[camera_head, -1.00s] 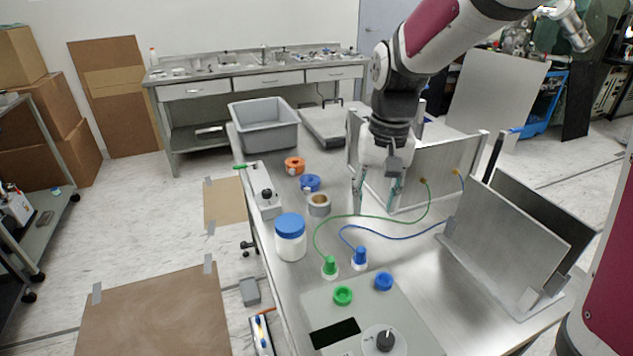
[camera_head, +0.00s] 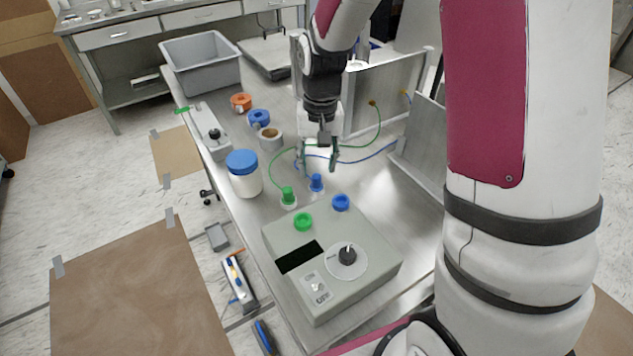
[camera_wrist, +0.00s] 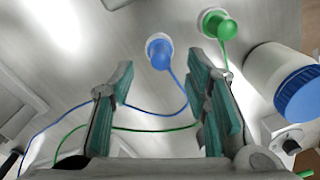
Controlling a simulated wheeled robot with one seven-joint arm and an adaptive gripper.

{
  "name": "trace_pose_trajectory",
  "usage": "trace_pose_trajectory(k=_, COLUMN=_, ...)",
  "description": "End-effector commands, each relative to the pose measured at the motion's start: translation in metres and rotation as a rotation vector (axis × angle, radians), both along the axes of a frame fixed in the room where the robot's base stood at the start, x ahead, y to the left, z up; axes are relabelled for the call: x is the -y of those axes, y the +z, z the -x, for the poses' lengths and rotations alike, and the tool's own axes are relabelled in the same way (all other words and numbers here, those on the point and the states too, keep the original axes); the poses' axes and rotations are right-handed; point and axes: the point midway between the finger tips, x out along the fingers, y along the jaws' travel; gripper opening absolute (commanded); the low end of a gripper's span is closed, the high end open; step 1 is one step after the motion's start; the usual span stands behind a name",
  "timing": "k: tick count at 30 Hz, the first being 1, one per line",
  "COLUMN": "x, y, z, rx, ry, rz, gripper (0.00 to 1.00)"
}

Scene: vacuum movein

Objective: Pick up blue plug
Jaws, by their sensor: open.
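The blue plug (camera_head: 316,183) stands on the metal table with a blue cable running from it. In the wrist view the blue plug (camera_wrist: 160,55) lies ahead of my fingertips, roughly between them across the picture. My gripper (camera_head: 318,162) is open and empty, above and just behind the plug. Its teal-padded fingers (camera_wrist: 168,90) are spread apart and do not touch the plug. The green plug (camera_head: 288,197) stands just left of the blue one, and in the wrist view the green plug (camera_wrist: 220,27) is to its right.
A grey device (camera_head: 330,262) with green (camera_head: 303,221) and blue (camera_head: 341,202) sockets sits in front. A white jar with a blue lid (camera_head: 244,172) stands left. Tape rolls (camera_head: 268,137) lie behind it. Upright metal panels (camera_head: 420,145) stand right. The green cable (camera_head: 352,147) crosses near my fingers.

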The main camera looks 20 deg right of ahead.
Motion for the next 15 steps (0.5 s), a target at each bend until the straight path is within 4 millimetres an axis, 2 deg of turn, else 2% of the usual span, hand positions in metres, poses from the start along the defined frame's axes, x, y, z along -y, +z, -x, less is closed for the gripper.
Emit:
trace_pose_trajectory(k=9, x=-0.001, y=-0.042, z=0.001, rx=-0.004, ry=0.000, rz=0.000, gripper=0.43)
trace_pose_trajectory(k=15, x=-0.001, y=-0.047, z=0.000, rx=-0.001, ry=0.000, rz=0.000, gripper=0.43)
